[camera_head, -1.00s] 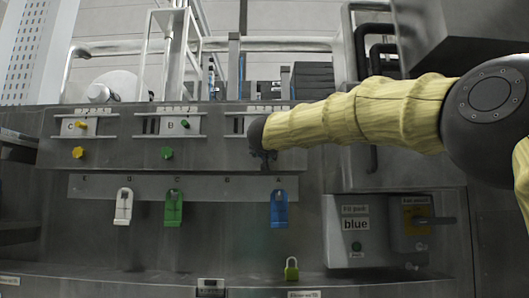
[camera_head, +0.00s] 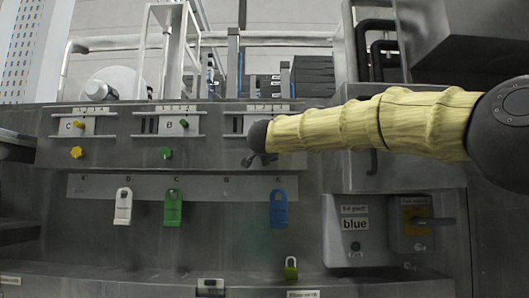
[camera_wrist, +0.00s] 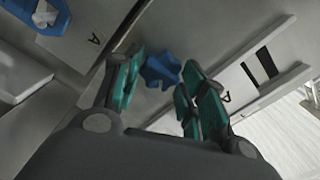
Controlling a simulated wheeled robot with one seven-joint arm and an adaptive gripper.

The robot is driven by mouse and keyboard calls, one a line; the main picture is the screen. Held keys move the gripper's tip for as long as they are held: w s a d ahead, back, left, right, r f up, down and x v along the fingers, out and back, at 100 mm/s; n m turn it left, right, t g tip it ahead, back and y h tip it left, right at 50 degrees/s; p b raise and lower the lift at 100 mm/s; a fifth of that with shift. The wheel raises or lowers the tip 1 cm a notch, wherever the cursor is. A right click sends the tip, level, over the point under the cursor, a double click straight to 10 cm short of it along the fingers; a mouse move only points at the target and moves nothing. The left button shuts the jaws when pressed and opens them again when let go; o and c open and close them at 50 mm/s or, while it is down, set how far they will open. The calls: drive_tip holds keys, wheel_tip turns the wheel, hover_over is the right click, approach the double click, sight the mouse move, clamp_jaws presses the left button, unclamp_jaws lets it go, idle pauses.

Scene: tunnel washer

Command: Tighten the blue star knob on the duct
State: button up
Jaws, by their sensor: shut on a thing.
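The blue star knob (camera_wrist: 161,70) shows in the wrist view between the fingertips of my gripper (camera_wrist: 160,80). My gripper is closed around it, one teal-padded finger on each side; the exact contact is hard to see. In the head view, my gripper (camera_head: 259,160) is at the right-hand slide on the grey duct panel (camera_head: 110,150), below its scale, and hides the knob. A yellow star knob (camera_head: 77,153) and a green star knob (camera_head: 166,153) sit under the C and B slides on the same panel.
White (camera_head: 123,206), green (camera_head: 173,208) and blue (camera_head: 278,209) tags hang on a strip below the panel.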

drive_tip(key=shift+a+f+m+b, duration=0.15)
drive_tip(key=shift+m+b, duration=1.9)
drive_tip(key=shift+m, duration=2.3)
drive_tip(key=shift+f+m+b, duration=0.1)
drive_tip(key=shift+m+b, duration=1.9)
drive_tip(key=shift+m, duration=2.3)
drive_tip(key=shift+a+f+m+b, duration=0.15)
drive_tip(key=shift+m+b, duration=1.9)
drive_tip(key=shift+m, duration=2.3)
drive_tip(key=shift+d, duration=0.1)
drive_tip(key=o, duration=1)
drive_tip(key=shift+r, duration=0.1)
